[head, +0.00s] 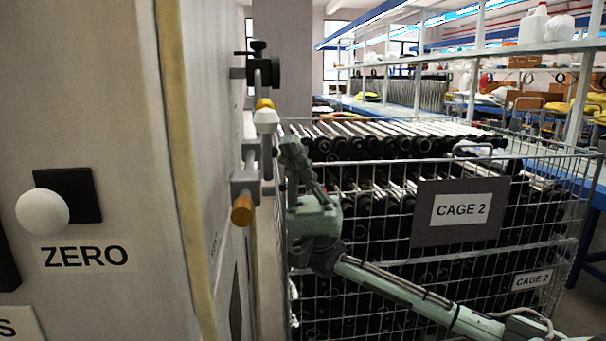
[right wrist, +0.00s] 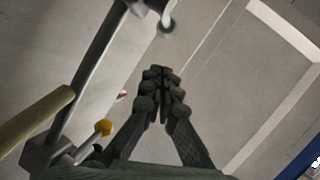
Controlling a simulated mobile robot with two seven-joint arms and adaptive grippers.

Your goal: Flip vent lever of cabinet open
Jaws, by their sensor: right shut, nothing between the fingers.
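The cabinet (head: 95,120) fills the left of the head view. On its side face are grey pipe fittings (head: 247,180) with a brass-coloured end (head: 242,210), a white piece with an orange top (head: 266,117), and a black fitting (head: 262,70) above. No label shows which part is the vent lever. My right gripper (head: 291,146) is just right of these fittings, pointing up. In the right wrist view its fingers (right wrist: 162,72) are shut and empty. A grey pipe (right wrist: 90,70), an olive-yellow bar (right wrist: 38,120) and an orange tip (right wrist: 103,127) lie left of them. My left gripper is not in view.
A white knob (head: 43,212) marked ZERO is on the cabinet front. A wire cage (head: 462,210) marked CAGE 2, full of dark tubes, stands close behind and right of my right arm. Blue-edged shelving (head: 460,48) runs along the back right.

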